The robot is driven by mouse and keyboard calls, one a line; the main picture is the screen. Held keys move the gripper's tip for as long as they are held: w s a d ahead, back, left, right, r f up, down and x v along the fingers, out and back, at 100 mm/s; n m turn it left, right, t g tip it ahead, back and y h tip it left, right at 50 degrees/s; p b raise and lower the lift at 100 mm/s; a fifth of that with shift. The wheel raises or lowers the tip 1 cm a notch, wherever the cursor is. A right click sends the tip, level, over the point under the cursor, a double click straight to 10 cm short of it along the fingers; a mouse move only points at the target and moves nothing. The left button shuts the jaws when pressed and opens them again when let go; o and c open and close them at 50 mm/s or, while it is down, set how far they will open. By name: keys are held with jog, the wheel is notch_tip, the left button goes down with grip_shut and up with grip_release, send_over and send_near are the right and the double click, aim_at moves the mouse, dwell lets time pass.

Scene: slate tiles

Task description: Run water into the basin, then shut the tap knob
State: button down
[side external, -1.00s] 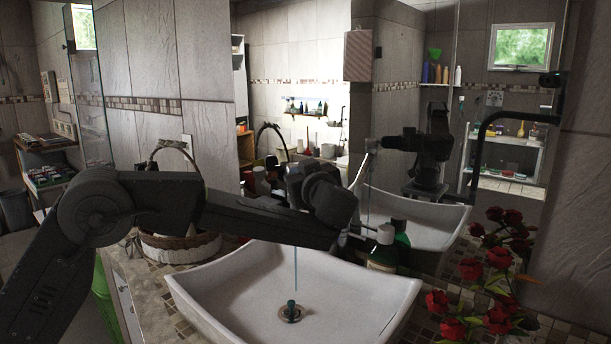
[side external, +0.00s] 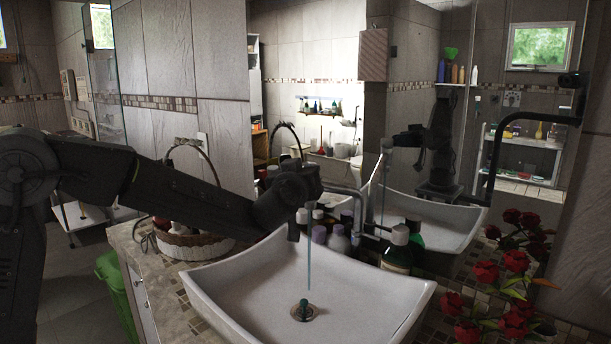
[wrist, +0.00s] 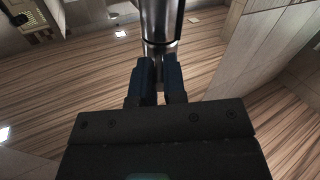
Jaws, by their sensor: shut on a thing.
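The white basin (side external: 250,288) sits on the counter. A stream of water (side external: 308,255) falls from the tap (side external: 347,191) to the drain (side external: 303,311). My wrist hangs above the basin's back left side and covers part of the tap in the side view. In the wrist view my gripper (wrist: 155,86) has its two blue fingers shut on a narrow part, apparently the tap knob, below the shiny metal tap body (wrist: 160,22). The gripped part is mostly hidden between the fingers.
Several bottles (side external: 397,250) stand behind the basin, close to the tap. A wicker basket (side external: 190,245) stands on the counter at left. Red roses (side external: 486,272) are at right. The mirror behind reflects the tap and my arm. The space above the basin's front is clear.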

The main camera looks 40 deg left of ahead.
dwell(0.3)
jog(key=c, duration=1.2)
grip_release()
jog(key=v, duration=1.3)
jog(key=shift+s+d, duration=0.15)
jog(key=shift+s, duration=0.2)
